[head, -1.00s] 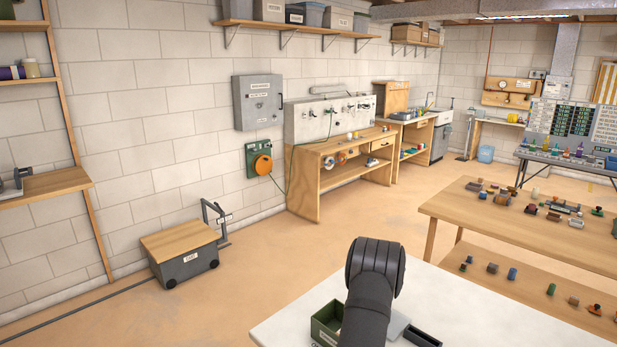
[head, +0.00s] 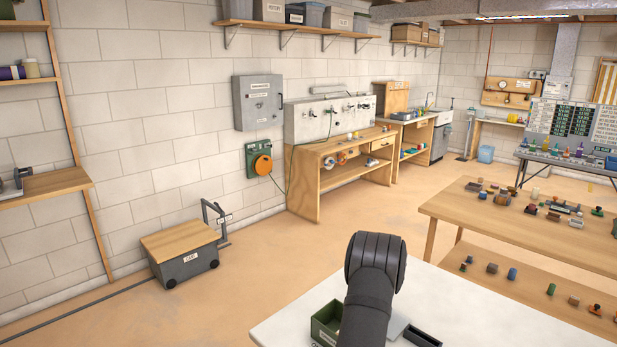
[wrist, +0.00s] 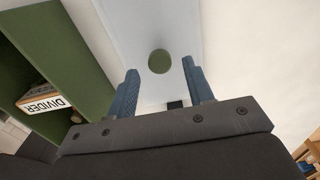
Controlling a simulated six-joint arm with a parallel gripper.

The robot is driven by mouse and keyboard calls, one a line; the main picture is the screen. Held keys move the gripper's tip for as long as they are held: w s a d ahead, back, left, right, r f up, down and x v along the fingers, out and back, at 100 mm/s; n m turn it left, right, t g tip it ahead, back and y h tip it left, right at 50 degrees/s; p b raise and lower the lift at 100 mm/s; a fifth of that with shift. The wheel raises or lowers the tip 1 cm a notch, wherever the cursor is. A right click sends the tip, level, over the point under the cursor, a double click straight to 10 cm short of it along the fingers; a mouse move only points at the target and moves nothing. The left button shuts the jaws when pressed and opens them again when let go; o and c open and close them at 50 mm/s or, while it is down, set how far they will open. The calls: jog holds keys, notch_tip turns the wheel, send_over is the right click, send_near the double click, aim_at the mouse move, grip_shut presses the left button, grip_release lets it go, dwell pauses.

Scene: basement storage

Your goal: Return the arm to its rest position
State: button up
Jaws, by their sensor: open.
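My gripper (wrist: 166,90) shows in the wrist view with its two blue fingers apart and nothing between them. Beyond the fingertips is a pale grey surface with a round olive-green spot or disc (wrist: 161,62); I cannot tell which. In the head view my dark arm rises over the white table and hides the gripper.
A green box (head: 325,323) stands on the white table (head: 285,327), left of my arm; its green wall and a block marked DIVIDER (wrist: 44,101) show in the wrist view. A dark tray (head: 422,338) lies right of the arm. A wooden table (head: 470,208) with several small items stands further right.

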notch_tip(320, 180, down, 4)
jog(key=shift+r, duration=0.1)
jog(key=r, duration=0.5)
jog(key=shift+s+d, duration=0.2)
jog(key=s+d+r, duration=0.7)
jog(key=s, duration=0.2)
jog(key=s+a+r, duration=0.7)
jog(key=s+a, duration=0.3)
jog(key=a, duration=0.1)
jog(key=w+a+f, duration=0.6)
jog(key=w, duration=0.1)
jog(key=shift+a, duration=0.35)
